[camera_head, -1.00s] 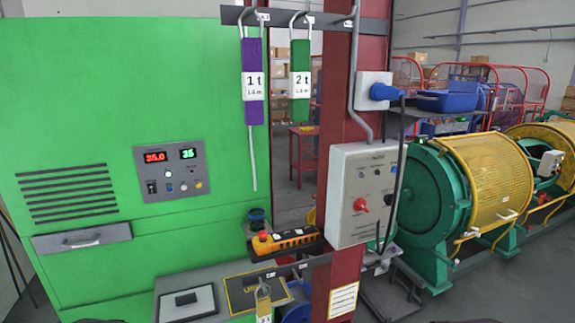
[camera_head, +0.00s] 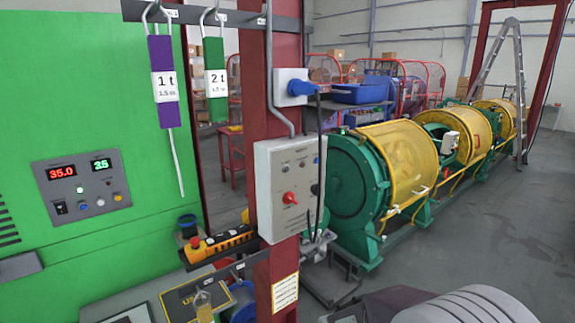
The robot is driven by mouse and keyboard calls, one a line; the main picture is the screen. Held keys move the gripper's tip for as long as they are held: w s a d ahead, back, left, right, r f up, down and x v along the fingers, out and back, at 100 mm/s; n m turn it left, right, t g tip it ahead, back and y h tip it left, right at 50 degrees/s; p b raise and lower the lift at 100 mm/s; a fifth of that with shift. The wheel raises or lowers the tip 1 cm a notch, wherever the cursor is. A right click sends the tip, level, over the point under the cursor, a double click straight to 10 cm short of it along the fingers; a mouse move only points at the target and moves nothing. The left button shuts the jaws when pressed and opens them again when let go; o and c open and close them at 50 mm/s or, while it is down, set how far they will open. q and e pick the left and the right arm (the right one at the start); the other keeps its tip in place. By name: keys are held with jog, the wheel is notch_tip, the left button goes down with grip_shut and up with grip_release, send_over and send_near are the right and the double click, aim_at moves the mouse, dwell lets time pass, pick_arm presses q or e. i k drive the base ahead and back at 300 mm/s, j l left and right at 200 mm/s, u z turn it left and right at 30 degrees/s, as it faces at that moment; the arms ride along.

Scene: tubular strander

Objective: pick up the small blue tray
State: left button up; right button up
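The small blue tray (camera_head: 358,93) rests on a dark shelf (camera_head: 350,105) behind and to the right of the red column. Its near wall and part of its inside show. A blue plug (camera_head: 302,88) on the column's socket box is just left of it. Neither of my grippers can be made out. A grey rounded shape at the bottom right looks like part of my own arm, far from the tray.
A red column (camera_head: 287,130) carries a grey control box (camera_head: 290,185) with a hanging dark cable. Green and yellow strander drums (camera_head: 395,165) stand to the right. A stepladder (camera_head: 500,75) stands behind them. Grey floor (camera_head: 490,225) is open at the right.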

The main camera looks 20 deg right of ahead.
aim_at(355, 95)
jog(key=i+l, duration=0.1)
jog(key=l, duration=0.5)
jog(key=i+l, duration=0.1)
jog(key=l, duration=1.05)
jog(key=i+l, duration=0.15)
jog(key=l, duration=0.4)
jog(key=u, duration=0.05)
